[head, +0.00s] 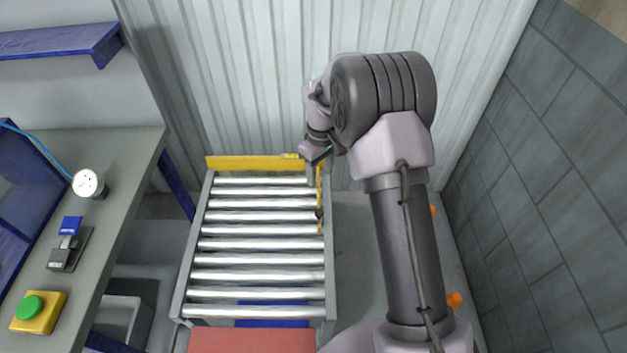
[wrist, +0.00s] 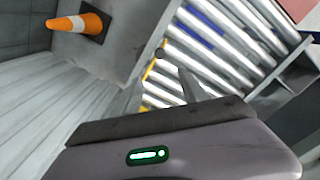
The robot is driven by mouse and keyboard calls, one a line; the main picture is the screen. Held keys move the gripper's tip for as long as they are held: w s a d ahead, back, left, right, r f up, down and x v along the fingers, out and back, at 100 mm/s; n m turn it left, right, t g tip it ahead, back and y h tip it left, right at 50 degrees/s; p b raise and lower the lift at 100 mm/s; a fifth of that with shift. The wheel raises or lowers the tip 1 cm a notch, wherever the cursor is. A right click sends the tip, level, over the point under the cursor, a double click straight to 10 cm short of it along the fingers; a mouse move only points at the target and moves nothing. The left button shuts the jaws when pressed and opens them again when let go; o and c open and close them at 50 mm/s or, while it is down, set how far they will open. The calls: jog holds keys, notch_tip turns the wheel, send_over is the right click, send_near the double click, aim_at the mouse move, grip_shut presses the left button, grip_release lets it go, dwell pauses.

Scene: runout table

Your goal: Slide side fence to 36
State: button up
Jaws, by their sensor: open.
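The runout table (head: 329,280) is a grey frame with several shiny rollers. The side fence (head: 320,188) is a narrow yellow strip along its right side, with a small dark knob (head: 319,213) on it. The knob also shows in the wrist view (wrist: 160,53), beside the rollers. My gripper (head: 315,155) is open over the far right corner of the table, beyond the knob and apart from it as far as I can see. My arm hides part of that corner. No scale number is readable.
A yellow board (head: 240,162) crosses the table's far end, before a corrugated wall. A workbench (head: 130,165) at left carries a dial gauge (head: 88,184) and a green button (head: 29,307). An orange cone (wrist: 85,25) stands on the floor. A red surface (head: 250,341) lies at the near end.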

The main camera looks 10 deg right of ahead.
aim_at(319, 211)
notch_tip(319, 211, down, 18)
jog(key=b, duration=0.6)
jog(key=shift+f, duration=0.15)
grip_shut()
dwell(0.8)
